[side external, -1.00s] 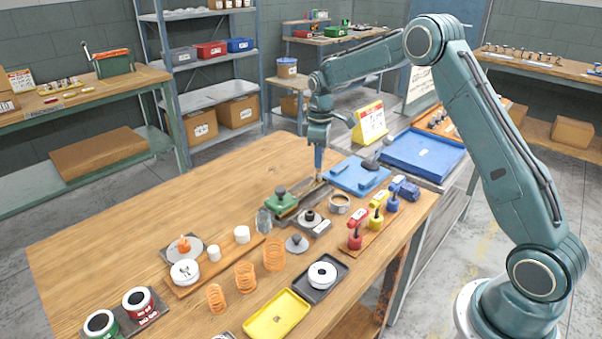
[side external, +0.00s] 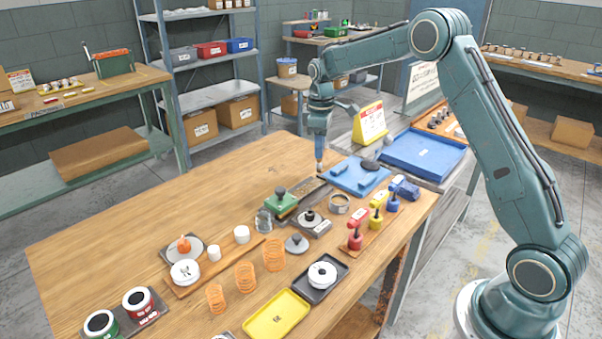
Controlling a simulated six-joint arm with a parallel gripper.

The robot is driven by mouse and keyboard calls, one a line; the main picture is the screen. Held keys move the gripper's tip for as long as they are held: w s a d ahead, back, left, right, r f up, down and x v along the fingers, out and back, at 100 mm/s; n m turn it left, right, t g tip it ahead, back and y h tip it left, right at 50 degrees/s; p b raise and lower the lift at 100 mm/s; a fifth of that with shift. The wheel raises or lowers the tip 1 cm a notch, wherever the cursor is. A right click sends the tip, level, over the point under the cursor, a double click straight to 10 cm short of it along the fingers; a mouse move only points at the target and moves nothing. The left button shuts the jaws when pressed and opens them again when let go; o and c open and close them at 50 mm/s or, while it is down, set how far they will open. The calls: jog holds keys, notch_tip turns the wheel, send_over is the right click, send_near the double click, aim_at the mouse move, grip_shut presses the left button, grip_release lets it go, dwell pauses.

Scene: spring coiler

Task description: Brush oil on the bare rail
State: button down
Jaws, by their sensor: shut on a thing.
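The spring coiler stands near the middle of the bench, with a green block with a knob (side external: 281,201) at its left end. A dark rail (side external: 308,190) runs from the block toward the upper right. My gripper (side external: 320,163) points down just beyond the rail's far end, shut on a small brush, of which only a pale tip (side external: 320,171) shows below the jaws. The tip looks slightly above the bench; whether it touches anything is unclear. Any oil on the rail is too small to tell.
A blue mat (side external: 360,176) lies right of my gripper, with a large blue tray (side external: 424,154) beyond. A round metal dish (side external: 339,204) and small red, yellow and blue bottles (side external: 377,217) stand in front. Orange springs (side external: 245,277) stand nearer.

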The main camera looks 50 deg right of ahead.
jog(key=shift+r, duration=2)
